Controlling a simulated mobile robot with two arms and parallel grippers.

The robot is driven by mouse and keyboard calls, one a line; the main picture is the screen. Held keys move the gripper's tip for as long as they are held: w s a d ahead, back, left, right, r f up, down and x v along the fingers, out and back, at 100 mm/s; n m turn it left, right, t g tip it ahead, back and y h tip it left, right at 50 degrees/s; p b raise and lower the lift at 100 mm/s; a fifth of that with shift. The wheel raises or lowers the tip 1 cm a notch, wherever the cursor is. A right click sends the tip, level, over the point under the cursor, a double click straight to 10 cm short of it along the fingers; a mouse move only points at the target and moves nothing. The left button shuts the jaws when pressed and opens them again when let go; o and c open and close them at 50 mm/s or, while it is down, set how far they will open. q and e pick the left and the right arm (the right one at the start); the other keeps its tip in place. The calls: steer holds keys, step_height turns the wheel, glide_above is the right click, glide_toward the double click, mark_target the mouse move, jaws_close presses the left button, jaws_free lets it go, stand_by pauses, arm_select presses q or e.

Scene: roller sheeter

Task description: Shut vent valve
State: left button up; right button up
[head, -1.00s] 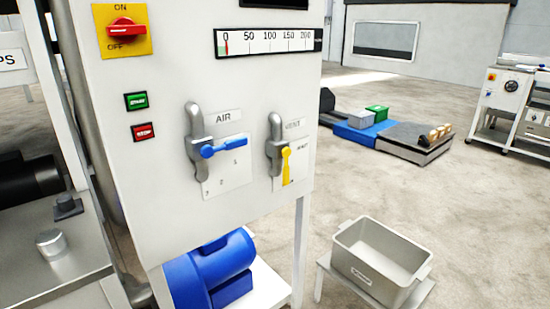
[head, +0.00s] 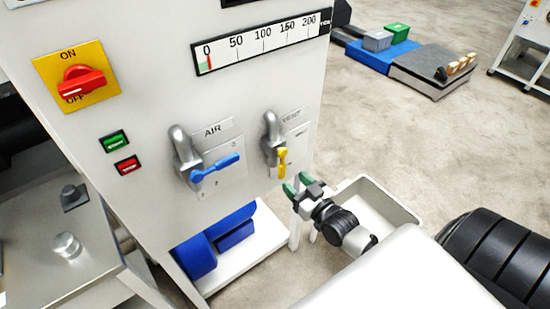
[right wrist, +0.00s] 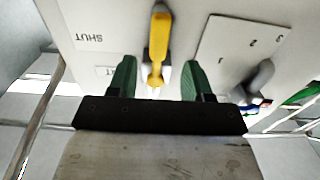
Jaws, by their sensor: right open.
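The vent valve's yellow handle (head: 282,160) is on the right part of the white panel, under a label reading VENT, and hangs downward from its grey pipe (head: 270,130). My right gripper (head: 296,184) is open just below and in front of the handle, with green fingers. In the right wrist view the yellow handle (right wrist: 159,40) stands between the two open fingers (right wrist: 156,78), apart from both. The word SHUT (right wrist: 88,38) shows on the plate beside it. My left gripper is not in view.
The blue air valve handle (head: 215,168) is left of the vent valve. A red switch (head: 82,85), green button (head: 114,141) and red button (head: 128,165) are further left. A grey bin (head: 405,212) stands behind my right arm. A gauge (head: 262,40) is above.

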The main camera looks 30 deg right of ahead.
mark_target(284, 171)
steer(key=w, duration=0.8)
steer(key=shift+w+a+f+p, duration=0.1)
steer(key=shift+w+a+p, duration=0.15)
steer(key=shift+a+p, duration=0.1)
steer(key=shift+d, duration=0.1)
jaws_close()
